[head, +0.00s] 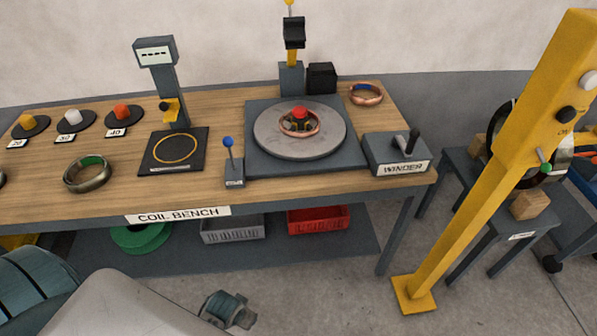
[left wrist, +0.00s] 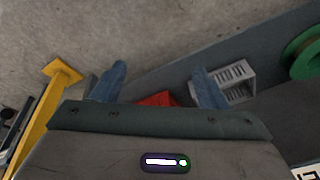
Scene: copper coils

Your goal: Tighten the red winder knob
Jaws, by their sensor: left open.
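The red winder knob (head: 300,113) sits at the centre of the round grey winder plate (head: 265,141) on the bench. A copper coil (head: 315,129) lies around the knob's base. My left gripper (head: 230,308) is low in front of the bench, well away from the knob. In the left wrist view its two fingers (left wrist: 160,78) are apart with nothing held between them. My right gripper is not in view.
A yellow post (head: 465,190) stands on the right. A red bin (head: 318,220) and grey bin (head: 232,230) sit under the bench.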

